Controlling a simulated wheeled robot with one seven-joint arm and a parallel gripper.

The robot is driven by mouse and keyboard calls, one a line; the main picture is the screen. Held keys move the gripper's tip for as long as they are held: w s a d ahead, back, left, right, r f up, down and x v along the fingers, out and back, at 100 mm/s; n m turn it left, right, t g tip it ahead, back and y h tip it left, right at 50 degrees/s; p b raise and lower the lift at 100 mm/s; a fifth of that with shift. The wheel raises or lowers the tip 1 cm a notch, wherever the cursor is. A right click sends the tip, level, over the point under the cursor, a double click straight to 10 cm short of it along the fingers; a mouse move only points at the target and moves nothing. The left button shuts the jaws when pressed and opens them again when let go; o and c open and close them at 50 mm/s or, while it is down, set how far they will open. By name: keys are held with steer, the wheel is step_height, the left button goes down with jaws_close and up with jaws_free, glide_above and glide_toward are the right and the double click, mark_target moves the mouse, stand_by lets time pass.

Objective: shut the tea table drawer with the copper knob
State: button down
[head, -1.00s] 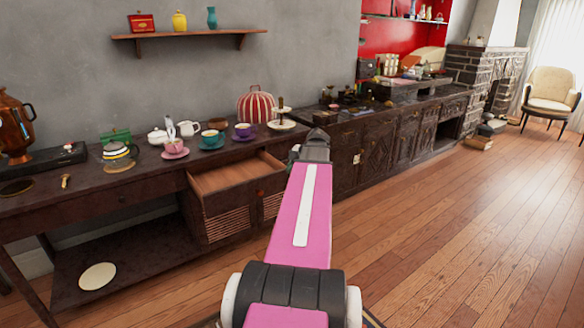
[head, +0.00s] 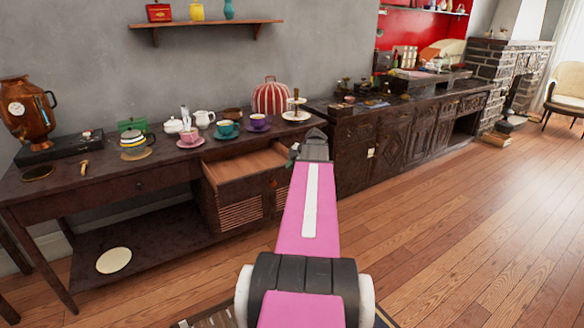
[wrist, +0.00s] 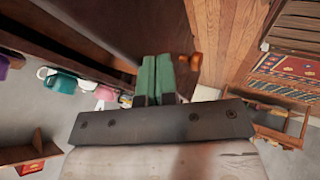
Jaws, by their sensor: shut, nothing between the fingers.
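The tea table drawer (head: 245,164) stands pulled out on the right part of the dark tea table (head: 110,192) in the head view, its inside empty where I see it. A copper knob (wrist: 196,61) shows in the wrist view just right of my green fingertips. My gripper (wrist: 158,66) is shut with nothing between its fingers, close to a dark wooden surface. I cannot tell whether the fingers touch it. In the head view my pink arm reaches to the drawer's right side and hides most of the gripper.
A red striped cosy (head: 271,96) is behind the drawer. A carved sideboard (head: 400,138) runs along the right.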

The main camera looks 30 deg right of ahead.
steer(key=shift+w, duration=0.1)
steer(key=w, duration=2.4)
steer(key=shift+s, duration=0.15)
